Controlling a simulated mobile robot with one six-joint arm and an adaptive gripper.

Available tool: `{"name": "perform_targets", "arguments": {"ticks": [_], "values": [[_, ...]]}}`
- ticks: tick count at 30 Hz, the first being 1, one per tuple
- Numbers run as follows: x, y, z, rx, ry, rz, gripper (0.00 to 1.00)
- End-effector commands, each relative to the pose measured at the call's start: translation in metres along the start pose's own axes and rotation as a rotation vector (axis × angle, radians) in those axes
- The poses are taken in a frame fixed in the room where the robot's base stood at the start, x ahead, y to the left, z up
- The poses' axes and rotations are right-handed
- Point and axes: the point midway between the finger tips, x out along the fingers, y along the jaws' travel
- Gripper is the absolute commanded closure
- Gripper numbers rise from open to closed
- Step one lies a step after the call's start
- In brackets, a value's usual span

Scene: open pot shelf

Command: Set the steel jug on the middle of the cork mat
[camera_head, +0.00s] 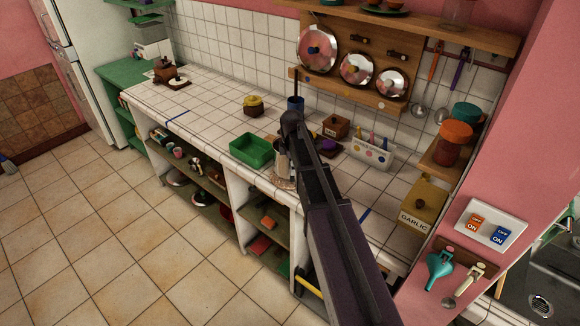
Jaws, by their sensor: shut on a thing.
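The steel jug (281,163) shows as a pale metallic strip just left of my dark arm, near the counter's front edge; the arm hides much of it. My gripper (290,141) is at the jug's upper part, shut on it, with the fingers mostly hidden by my own arm. The cork mat (284,184) shows as a small speckled brown patch right below the jug. I cannot tell whether the jug touches the mat or how well it is centred on it.
A green bin (250,150) stands close left of the jug. A white utensil holder (371,153) and a yellow garlic box (424,204) stand to the right. The tiled counter's left part is mostly clear.

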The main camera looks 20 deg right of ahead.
Motion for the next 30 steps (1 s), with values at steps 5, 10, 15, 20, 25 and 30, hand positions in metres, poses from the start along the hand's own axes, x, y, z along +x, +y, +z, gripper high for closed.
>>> {"name": "perform_targets", "arguments": {"ticks": [5,10,15,20,25,30], "values": [[0.012,0.0,0.0,0.0,0.0,0.002,0.8],[0.017,0.0,-0.001,-0.001,0.0,0.002,0.8],[0.019,0.0,-0.001,-0.001,0.0,0.002,0.8],[0.019,0.0,-0.001,-0.001,0.0,0.002,0.8],[0.019,0.0,-0.001,-0.001,0.0,0.002,0.8],[0.018,0.0,-0.001,-0.002,0.0,0.002,0.8]]}}
